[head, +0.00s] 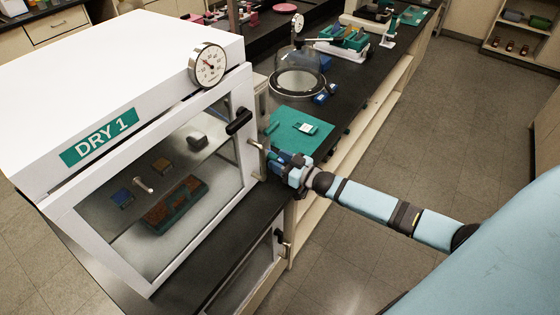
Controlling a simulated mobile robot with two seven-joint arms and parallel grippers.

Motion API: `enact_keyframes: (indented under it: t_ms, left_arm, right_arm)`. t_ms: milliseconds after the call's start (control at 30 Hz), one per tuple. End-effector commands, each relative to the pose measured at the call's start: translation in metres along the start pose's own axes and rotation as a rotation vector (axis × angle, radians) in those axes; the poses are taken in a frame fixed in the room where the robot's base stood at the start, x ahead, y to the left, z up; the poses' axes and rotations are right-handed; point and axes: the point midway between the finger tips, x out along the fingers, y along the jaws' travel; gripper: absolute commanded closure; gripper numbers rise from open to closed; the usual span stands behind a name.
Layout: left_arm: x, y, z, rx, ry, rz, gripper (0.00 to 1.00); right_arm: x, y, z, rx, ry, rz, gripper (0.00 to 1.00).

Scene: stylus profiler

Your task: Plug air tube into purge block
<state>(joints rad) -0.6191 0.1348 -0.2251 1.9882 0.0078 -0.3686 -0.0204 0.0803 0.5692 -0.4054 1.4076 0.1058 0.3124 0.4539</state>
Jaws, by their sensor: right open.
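My right gripper (275,160) is open, at the bench's front edge just right of the dry cabinet's glass door. Its fingers are beside a pale metal bracket or tube end (257,157) at the cabinet's corner; I cannot tell whether they touch it. I cannot clearly make out the air tube or the purge block; either may be small or hidden behind the gripper or cabinet. My left gripper is not in view.
The white DRY 1 cabinet (130,55) fills the left, its dial gauge (208,64) on top and black handle (239,121) on the door. A teal mat (312,142), glass bell jar (297,82) and blue items (325,94) lie beyond. Open floor is right.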

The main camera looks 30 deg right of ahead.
Motion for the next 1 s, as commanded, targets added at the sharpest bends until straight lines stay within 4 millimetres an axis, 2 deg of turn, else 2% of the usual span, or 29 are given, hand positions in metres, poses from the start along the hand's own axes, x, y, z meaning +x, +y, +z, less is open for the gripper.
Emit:
enact_keyframes:
  t_ms: [167, 700, 1000]
  left_arm:
    - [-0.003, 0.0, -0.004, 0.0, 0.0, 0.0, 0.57]
    - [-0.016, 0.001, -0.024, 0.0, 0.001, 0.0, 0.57]
    - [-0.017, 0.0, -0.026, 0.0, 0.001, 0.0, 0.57]
  right_arm:
    - [-0.007, 0.0, -0.001, 0.001, -0.001, 0.0, 0.53]
    - [-0.061, 0.0, -0.002, 0.0, -0.001, 0.0, 0.53]
    - [-0.07, 0.0, 0.0, 0.0, 0.0, 0.0, 0.53]
